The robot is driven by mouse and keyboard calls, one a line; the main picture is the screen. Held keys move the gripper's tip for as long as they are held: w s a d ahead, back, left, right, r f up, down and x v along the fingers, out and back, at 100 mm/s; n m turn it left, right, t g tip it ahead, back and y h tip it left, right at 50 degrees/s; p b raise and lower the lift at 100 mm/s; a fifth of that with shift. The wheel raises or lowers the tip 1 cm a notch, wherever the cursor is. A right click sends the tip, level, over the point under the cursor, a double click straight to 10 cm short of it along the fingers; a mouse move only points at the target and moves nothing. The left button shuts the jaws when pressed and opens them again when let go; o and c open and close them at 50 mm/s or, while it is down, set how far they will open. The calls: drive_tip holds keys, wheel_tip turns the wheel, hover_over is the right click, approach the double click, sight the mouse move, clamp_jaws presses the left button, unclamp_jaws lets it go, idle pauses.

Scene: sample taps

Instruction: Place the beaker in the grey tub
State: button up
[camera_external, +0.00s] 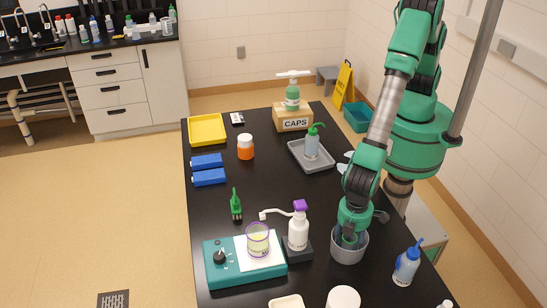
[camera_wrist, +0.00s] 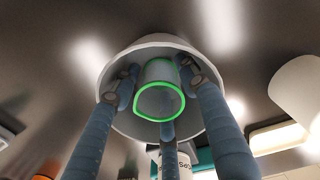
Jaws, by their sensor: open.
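The grey tub (camera_external: 349,252) stands near the right side of the black bench; its pale rim also shows in the wrist view (camera_wrist: 118,66). A clear beaker with a green rim (camera_wrist: 160,103) is inside the tub in the wrist view. My gripper (camera_wrist: 158,76) points down into the tub, its fingers open and spread around this beaker; I cannot tell whether any finger touches it. In the external view my gripper (camera_external: 351,236) hides most of the tub's inside. Another beaker, with a purple rim (camera_external: 258,241) and pale yellow contents, stands on the teal hotplate (camera_external: 221,272).
A white bottle with a purple top and side spout (camera_external: 298,232) stands close left of the tub. A blue-topped wash bottle (camera_external: 407,264) is at its right, a white round container (camera_external: 343,298) in front. A grey tray (camera_external: 298,154) lies behind. The bench's middle is fairly clear.

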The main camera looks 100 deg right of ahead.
drive_tip(key=shift+r, duration=0.1)
wheel_tip(320, 180, up, 12)
drive_tip(key=p, duration=0.1)
idle(0.6)
drive_tip(key=shift+w, duration=0.1)
idle(0.4)
drive_tip(key=shift+r, duration=0.1)
drive_tip(key=d+r+m+t+y, duration=0.1)
drive_tip(key=d+r+m+t, duration=0.1)
drive_tip(key=d+r, duration=2.4)
drive_tip(key=s+d+r+t, duration=0.1)
drive_tip(key=s+d+r, duration=0.2)
drive_tip(key=s+d, duration=0.3)
drive_tip(key=s+d+r+t, duration=0.1)
drive_tip(key=s+d+r, duration=0.15)
drive_tip(key=d, duration=0.55)
drive_tip(key=s+d+m+t, duration=0.1)
drive_tip(key=s+d, duration=1)
drive_tip(key=s, duration=0.3)
drive_tip(key=shift+s+r+m+t+h, duration=0.2)
drive_tip(key=shift+r+m+t+h, duration=0.2)
drive_tip(key=shift+r, duration=0.05)
